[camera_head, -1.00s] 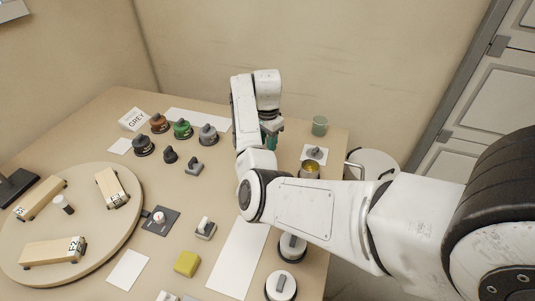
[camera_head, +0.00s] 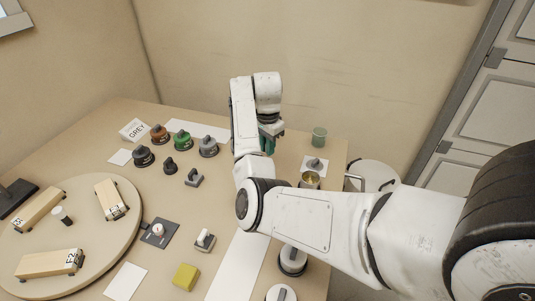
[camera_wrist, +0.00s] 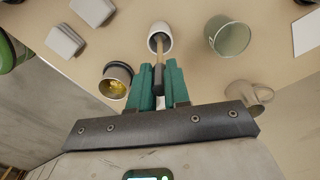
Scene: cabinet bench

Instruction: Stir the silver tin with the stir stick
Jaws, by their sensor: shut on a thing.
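A small metal tin (camera_head: 309,181) with yellow contents stands near the right edge of the table. In the wrist view the tin (camera_wrist: 116,71) is left of my gripper. My gripper (camera_wrist: 160,82) has teal fingers shut on the dark handle of the stir stick (camera_wrist: 158,80). The stick's pale wooden shaft points into a white round cup (camera_wrist: 165,31); its tip is hidden there. The stick is outside the tin. In the head view my gripper (camera_head: 269,141) is partly hidden by my arm, and the stick and white cup do not show clearly.
A green translucent cup (camera_head: 319,137) stands behind the tin; it also shows in the wrist view (camera_wrist: 229,38). Several dark-based knobbed pots (camera_head: 182,140) stand at the back left. A round board (camera_head: 105,245) with wooden blocks lies at the left. A stool (camera_head: 373,176) stands right of the table.

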